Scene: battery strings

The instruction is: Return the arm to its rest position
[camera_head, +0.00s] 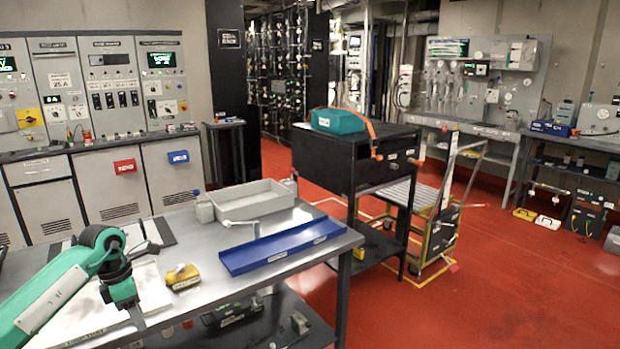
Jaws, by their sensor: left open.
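My left arm, teal with black joints, comes in from the left over the near end of the metal workbench (300,216). Its wrist is bent, and the left gripper (148,248) is small and dark at its far side, open, with nothing seen between its fingers. It is over the bench, near white sheets and left of a yellow device (182,277). The arm hides part of the bench top. My right gripper is not in view.
A blue tray (282,246) and a grey bin (252,200) are on the bench. A black cart (340,160) bears a teal case (337,121). Grey cabinets (110,180) line the left wall. Red floor is free at right.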

